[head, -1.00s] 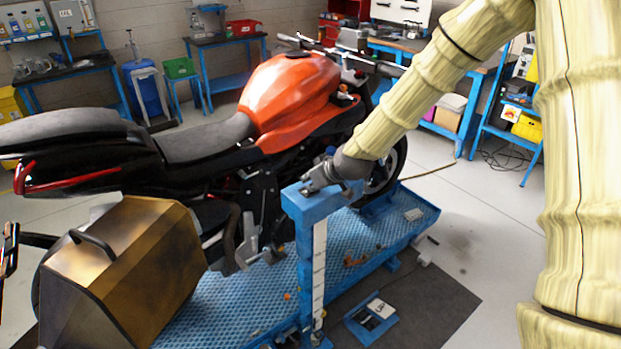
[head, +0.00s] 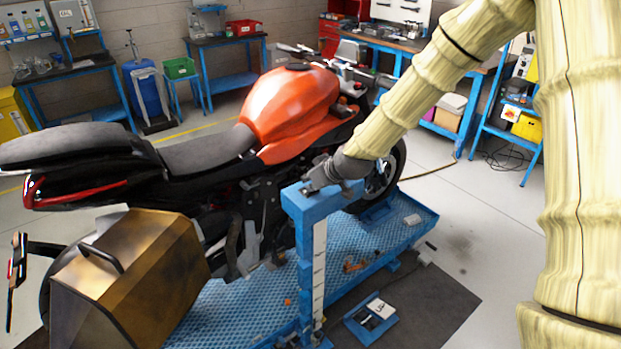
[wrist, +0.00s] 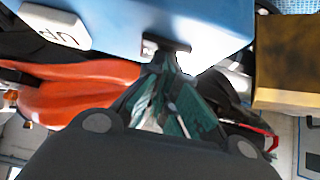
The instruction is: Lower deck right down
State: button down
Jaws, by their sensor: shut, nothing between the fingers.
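The blue lift deck (head: 235,305) carries an orange and black motorcycle (head: 290,105) and stands above the dark floor mat. A blue control post (head: 318,203) rises in front of the deck. My gripper (head: 318,182) is at the top of this post. In the wrist view, my gripper (wrist: 165,58) is shut and empty, its tips at a small dark control (wrist: 165,47) on the post's blue head. Whether they touch it is hard to tell.
A bronze pannier (head: 130,275) juts from the motorcycle's rear at lower left. Workbenches (head: 230,85) line the back wall. A small blue tray (head: 372,318) lies on the dark mat (head: 430,305). Open floor (head: 480,230) is on the right.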

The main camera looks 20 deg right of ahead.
aim_at(312, 193)
jog(key=shift+s+f, duration=0.45)
jog(key=shift+f, duration=0.2)
jog(key=r+p, duration=0.2)
jog(key=r, duration=0.1)
jog(key=r+p, duration=0.1)
jog(key=r, duration=0.1)
jog(key=shift+w, duration=0.35)
jog(key=shift+s+d+r+b, duration=0.15)
jog(key=shift+s+b, duration=0.1)
jog(key=shift+b, duration=0.25)
jog(key=shift+s+d+r, duration=0.1)
jog(key=shift+s+r, duration=0.35)
jog(key=shift+r, duration=0.1)
jog(key=b+v, duration=0.3)
jog(key=v, duration=0.5)
jog(key=shift+w+r, duration=0.1)
